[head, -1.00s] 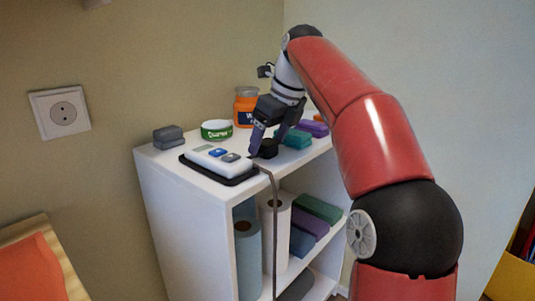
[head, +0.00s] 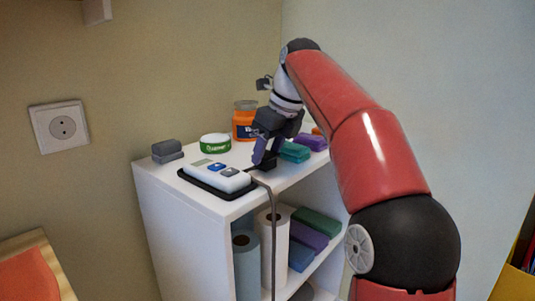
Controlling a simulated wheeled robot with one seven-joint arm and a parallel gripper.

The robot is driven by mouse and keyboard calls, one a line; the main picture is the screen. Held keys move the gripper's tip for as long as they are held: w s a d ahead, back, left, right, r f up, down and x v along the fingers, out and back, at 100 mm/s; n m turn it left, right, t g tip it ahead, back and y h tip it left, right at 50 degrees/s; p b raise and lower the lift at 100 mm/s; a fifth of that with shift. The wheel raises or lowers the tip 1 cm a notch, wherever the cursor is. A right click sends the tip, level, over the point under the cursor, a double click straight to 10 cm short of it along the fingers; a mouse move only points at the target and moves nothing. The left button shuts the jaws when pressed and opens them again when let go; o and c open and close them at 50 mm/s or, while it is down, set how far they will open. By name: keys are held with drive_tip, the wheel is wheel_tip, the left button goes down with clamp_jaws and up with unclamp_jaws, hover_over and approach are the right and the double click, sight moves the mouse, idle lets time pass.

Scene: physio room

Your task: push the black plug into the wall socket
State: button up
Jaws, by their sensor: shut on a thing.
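The black plug (head: 262,166) is on the white shelf top, at the right end of the black tray. Its dark cable runs over the front edge and hangs down. My gripper (head: 264,158) points down at the plug and is shut on it; the fingers partly hide it. The wall socket (head: 61,126) is a white square plate with a round recess, on the beige wall at the left. It is empty and well apart from my gripper.
The white shelf unit (head: 185,221) bears a white device (head: 217,176) on a black tray (head: 208,188), grey blocks (head: 167,151), a green-banded tub (head: 215,144), an orange jar (head: 244,124) and teal and purple blocks (head: 294,151). An orange-topped wooden piece (head: 32,272) stands below the socket.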

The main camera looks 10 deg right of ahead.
sight(268, 155)
wheel_tip(268, 155, up, 8)
drive_tip(key=p, duration=0.4)
drive_tip(key=shift+r, duration=0.75)
